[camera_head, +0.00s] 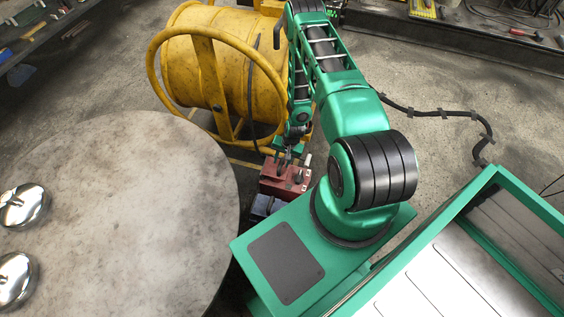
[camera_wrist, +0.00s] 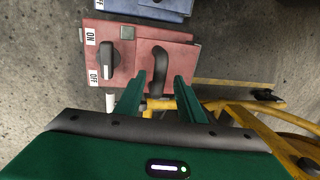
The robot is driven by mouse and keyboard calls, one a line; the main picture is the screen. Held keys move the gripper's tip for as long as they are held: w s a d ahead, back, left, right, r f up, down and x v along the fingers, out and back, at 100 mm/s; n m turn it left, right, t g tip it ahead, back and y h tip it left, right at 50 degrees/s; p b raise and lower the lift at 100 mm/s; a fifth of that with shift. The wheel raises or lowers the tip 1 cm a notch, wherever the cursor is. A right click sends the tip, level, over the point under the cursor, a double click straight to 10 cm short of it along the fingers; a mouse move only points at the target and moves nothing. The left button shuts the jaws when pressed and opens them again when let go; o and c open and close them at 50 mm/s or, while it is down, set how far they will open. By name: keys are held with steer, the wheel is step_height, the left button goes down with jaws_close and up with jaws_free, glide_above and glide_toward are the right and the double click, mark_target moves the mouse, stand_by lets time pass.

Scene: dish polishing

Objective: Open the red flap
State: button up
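The red box (camera_head: 285,181) stands between the round table and my green base, and it also shows in the wrist view (camera_wrist: 107,28). Its front has a red flap (camera_wrist: 186,52) with a dark curved handle (camera_wrist: 159,64). Left of the flap is a black knob (camera_wrist: 103,61) between ON and OFF labels, pointing roughly up and down in the picture. My gripper (camera_wrist: 160,78) is open, with one green finger on each side of the handle's lower part. I cannot tell whether the fingers touch it. The flap looks shut. In the head view my gripper (camera_head: 289,157) is just above the box.
A blue box (camera_wrist: 150,8) sits beside the red one. A yellow drum reel (camera_head: 215,60) stands close behind my gripper. A round table (camera_head: 130,220) with shiny metal dishes (camera_head: 22,205) is at left. A dark cable (camera_head: 440,113) crosses the floor at right.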

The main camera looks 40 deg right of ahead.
steer(key=shift+f, duration=0.4)
